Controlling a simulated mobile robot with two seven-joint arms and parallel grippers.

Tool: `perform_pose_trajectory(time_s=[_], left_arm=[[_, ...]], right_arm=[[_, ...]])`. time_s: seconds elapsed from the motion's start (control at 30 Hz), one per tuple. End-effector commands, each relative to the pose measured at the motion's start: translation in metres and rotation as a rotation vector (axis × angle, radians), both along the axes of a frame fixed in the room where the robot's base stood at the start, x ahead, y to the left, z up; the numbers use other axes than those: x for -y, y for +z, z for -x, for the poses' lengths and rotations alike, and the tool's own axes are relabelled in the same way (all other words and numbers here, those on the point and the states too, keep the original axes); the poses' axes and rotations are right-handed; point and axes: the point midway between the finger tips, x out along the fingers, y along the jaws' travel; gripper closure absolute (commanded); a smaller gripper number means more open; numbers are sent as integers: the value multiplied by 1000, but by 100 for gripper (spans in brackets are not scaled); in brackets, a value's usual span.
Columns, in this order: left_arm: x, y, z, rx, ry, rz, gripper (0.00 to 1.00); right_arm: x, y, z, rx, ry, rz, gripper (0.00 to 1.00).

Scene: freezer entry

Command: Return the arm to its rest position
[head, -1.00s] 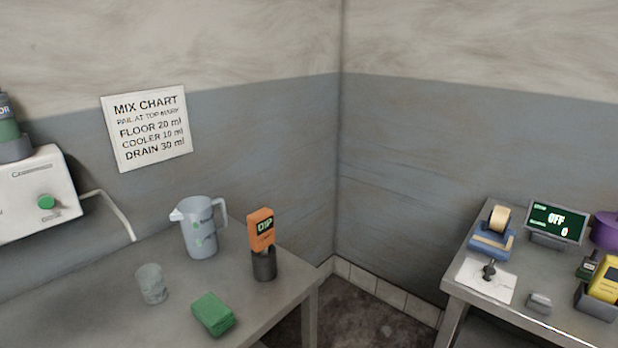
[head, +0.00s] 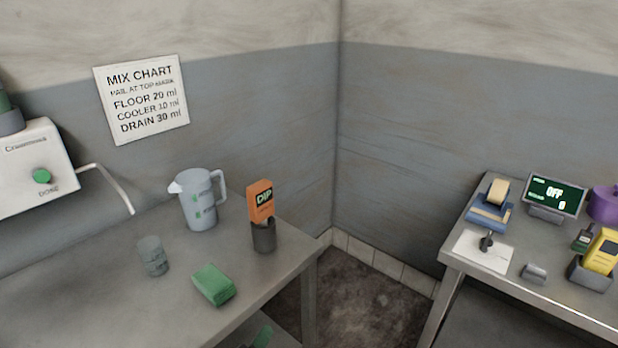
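Neither of my arms nor either gripper shows in the head view. The left steel table (head: 80,305) carries a grey pitcher (head: 199,205) with green marks, a clear cup (head: 153,256), a green pad (head: 214,285) and a dark holder (head: 263,237). An orange packet marked DIP (head: 261,202) stands upright in the holder. The wall dispenser (head: 33,170) at the far left has a green button and a bent spout pipe.
A second table (head: 505,257) on the right bears a tape dispenser (head: 490,210), a display reading OFF and 0 (head: 554,197), a yellow device (head: 603,251) in a holder, and a purple item (head: 604,204). Bare floor (head: 370,295) lies between the tables. A mix chart (head: 142,99) hangs on the wall.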

Motion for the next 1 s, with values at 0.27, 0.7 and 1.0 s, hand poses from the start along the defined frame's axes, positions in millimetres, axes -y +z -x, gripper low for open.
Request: perform_pose_trajectory(time_s=[0.27,0.7,1.0], left_arm=[[-44,-90,20,-261,283,463,26],[-162,-203,106,-506,875,1140,26],[-211,-228,154,-522,1121,1401,26]], right_arm=[[1,-1,1,-2,1,1,64],[1,-1,1,-2,0,2,64],[1,-1,1,-2,0,2,64]])
